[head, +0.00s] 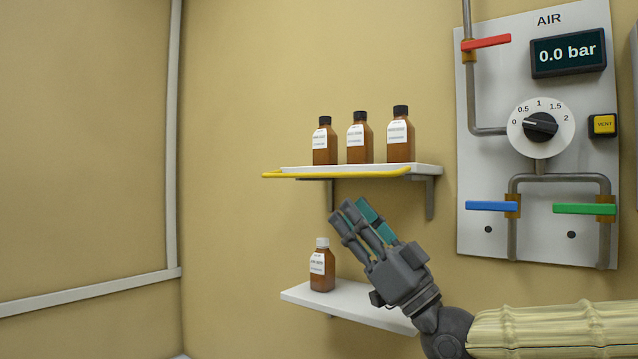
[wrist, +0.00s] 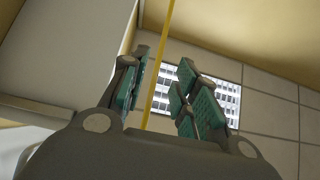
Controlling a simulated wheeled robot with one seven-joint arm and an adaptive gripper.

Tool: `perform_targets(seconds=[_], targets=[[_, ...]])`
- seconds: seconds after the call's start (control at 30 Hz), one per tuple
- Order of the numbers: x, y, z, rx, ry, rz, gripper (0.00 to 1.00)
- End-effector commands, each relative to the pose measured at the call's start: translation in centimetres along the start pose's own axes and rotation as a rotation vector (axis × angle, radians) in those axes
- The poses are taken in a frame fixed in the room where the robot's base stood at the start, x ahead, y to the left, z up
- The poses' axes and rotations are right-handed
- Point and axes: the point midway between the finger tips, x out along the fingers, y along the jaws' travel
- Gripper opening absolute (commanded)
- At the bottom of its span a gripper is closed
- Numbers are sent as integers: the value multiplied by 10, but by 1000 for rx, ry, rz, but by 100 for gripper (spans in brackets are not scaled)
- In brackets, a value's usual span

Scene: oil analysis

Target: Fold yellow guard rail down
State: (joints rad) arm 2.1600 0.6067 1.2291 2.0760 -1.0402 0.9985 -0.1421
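The yellow guard rail (head: 335,174) runs along the front of the upper white shelf (head: 432,168), about level with the board, with its left end reaching past the shelf. Three brown bottles with black caps stand behind it, uncovered by the rail. My gripper (head: 356,207) points up and left, just below the rail in the head view. In the wrist view the rail (wrist: 160,60) shows as a thin yellow line in the gap between my fingers (wrist: 160,98). The fingers are apart, with no visible grip on the rail. Its exact distance from them is unclear.
A lower white shelf (head: 345,302) holds a brown bottle (head: 322,268) with a white cap, left of my gripper. An air panel (head: 480,150) with coloured valve handles, a dial and a display is on the right. The wall left of the shelves is clear.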

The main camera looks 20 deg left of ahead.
Motion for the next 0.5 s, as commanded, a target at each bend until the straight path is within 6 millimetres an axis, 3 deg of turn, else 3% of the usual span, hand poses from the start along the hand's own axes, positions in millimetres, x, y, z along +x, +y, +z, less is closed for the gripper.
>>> perform_targets(seconds=[0.5], targets=[[78, 0, 0, 3, -2, 0, 30]])
